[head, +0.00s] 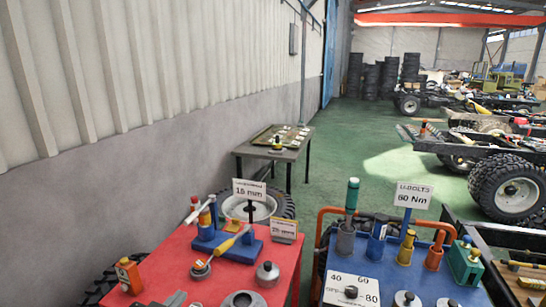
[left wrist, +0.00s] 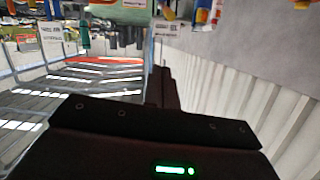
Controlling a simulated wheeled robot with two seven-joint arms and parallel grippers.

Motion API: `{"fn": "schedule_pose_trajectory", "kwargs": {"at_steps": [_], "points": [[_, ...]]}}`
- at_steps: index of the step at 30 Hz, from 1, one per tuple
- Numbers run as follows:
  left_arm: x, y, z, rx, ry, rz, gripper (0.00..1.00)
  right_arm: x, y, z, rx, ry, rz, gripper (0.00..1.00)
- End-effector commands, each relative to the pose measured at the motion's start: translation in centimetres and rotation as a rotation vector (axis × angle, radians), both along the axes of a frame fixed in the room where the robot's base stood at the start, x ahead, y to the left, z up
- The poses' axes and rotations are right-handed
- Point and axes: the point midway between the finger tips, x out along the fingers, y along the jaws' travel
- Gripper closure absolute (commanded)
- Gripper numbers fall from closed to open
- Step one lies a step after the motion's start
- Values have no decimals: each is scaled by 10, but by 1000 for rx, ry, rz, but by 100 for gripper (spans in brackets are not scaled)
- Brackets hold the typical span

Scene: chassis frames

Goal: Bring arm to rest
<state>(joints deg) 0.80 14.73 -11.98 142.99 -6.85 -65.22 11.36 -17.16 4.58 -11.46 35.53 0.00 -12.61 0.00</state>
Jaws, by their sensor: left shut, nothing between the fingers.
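My left gripper (left wrist: 160,88) shows in the left wrist view as a dark body along the bottom with a green light. Its narrow dark fingers stand together at the middle, shut, with nothing held. The wrist picture is turned over, with the roof low and the table things along the top edge. In the head view no arm can be made out clearly; a grey shape (head: 174,299) at the bottom edge of the red table is cut off, and I cannot tell what it is. My right gripper is not in view.
The red table (head: 284,262) carries a blue tool block (head: 240,249), an orange bottle (head: 129,276) and a grey weight (head: 267,274). A blue table (head: 385,267) with orange rails and tool holders stands to its right. A grey wall (head: 80,205) runs along the left.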

Motion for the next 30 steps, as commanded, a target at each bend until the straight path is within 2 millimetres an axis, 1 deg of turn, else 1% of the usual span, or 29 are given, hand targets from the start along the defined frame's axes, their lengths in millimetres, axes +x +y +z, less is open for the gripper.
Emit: {"fn": "schedule_pose_trajectory", "kwargs": {"at_steps": [1, 5, 8, 9, 11, 12, 14, 15, 17, 18, 20, 21, 23, 24, 25, 26, 27, 29, 30], "points": [[-6, 2, -14, 1, 43, 11, 100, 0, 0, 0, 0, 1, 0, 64], [-27, 10, -54, 13, 172, 47, 100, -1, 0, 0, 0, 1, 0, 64], [-50, 17, -90, 25, 291, 75, 100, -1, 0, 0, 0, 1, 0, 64], [-61, 19, -104, 30, 345, 86, 100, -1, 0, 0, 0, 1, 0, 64], [-81, 23, -128, 39, 432, 101, 100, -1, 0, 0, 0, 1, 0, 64], [-96, 26, -143, 46, 493, 112, 100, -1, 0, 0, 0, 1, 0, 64], [-120, 29, -165, 54, 587, 125, 100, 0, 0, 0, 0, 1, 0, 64], [-136, 31, -178, 61, 646, 132, 100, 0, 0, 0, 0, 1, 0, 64], [-160, 33, -196, 68, 732, 143, 100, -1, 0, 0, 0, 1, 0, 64], [-176, 35, -206, 72, 787, 149, 100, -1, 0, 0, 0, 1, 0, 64], [-200, 37, -219, 80, 863, 154, 100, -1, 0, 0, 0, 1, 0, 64], [-215, 38, -226, 85, 913, 157, 100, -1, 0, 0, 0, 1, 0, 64], [-239, 39, -236, 89, 987, 161, 100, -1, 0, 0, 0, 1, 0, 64], [-247, 39, -249, 93, 1019, 161, 100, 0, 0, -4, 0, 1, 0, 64], [-240, 39, -267, 95, 1017, 160, 100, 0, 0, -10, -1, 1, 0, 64], [-236, 38, -281, 96, 1019, 159, 100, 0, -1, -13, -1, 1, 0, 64], [-233, 38, -299, 97, 1023, 158, 100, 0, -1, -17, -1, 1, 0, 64], [-230, 38, -327, 99, 1031, 157, 100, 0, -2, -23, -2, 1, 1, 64], [-229, 38, -347, 102, 1037, 157, 100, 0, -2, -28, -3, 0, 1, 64]]}}
